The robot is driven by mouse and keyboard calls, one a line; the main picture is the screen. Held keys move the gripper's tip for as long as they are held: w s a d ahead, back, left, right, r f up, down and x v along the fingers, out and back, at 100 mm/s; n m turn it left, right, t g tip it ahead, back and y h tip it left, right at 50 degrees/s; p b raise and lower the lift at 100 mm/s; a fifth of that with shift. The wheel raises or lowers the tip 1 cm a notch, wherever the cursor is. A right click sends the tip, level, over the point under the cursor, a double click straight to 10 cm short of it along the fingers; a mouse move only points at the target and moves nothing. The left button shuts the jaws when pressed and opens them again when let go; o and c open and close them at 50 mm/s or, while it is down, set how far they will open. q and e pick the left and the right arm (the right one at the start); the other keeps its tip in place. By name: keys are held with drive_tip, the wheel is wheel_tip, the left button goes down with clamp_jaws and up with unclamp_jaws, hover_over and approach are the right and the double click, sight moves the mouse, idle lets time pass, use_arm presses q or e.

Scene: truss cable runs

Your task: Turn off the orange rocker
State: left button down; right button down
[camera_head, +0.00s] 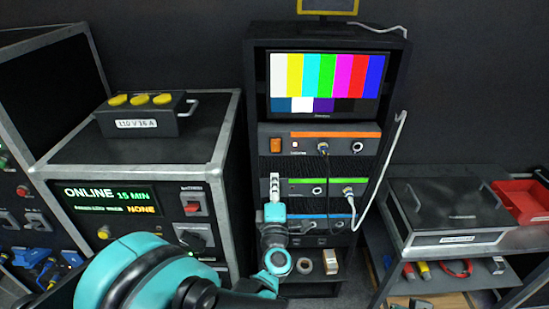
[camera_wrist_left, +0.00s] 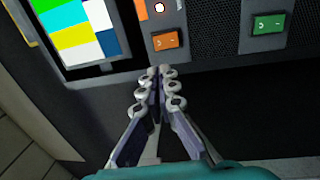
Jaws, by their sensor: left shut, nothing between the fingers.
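The orange rocker (camera_head: 275,145) is on the left of the rack unit with the orange stripe (camera_head: 335,134), below the colour-bar screen. A small pale light (camera_head: 295,144) is beside it. My left gripper (camera_head: 274,178) is shut and empty, in front of the rack and lower than the orange rocker in the head view. In the left wrist view the closed fingertips (camera_wrist_left: 160,72) point toward the orange rocker (camera_wrist_left: 165,40), with a visible gap in the picture. Whether the rocker is pressed in is too small to tell. My right gripper is not in view.
A green rocker (camera_wrist_left: 268,24) is on the neighbouring unit; my gripper hides that spot in the head view. White cables (camera_head: 385,175) hang at the rack's right side. A road case with an ONLINE panel (camera_head: 110,198) is on the left, a shelf with a black case (camera_head: 445,210) on the right.

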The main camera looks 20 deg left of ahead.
sight(274, 143)
use_arm(q)
drive_tip(key=b+x, duration=0.1)
drive_tip(key=x, duration=1.2)
drive_tip(key=shift+b, duration=0.4)
drive_tip(key=shift+w+a+r, duration=0.1)
drive_tip(key=shift+w, duration=0.3)
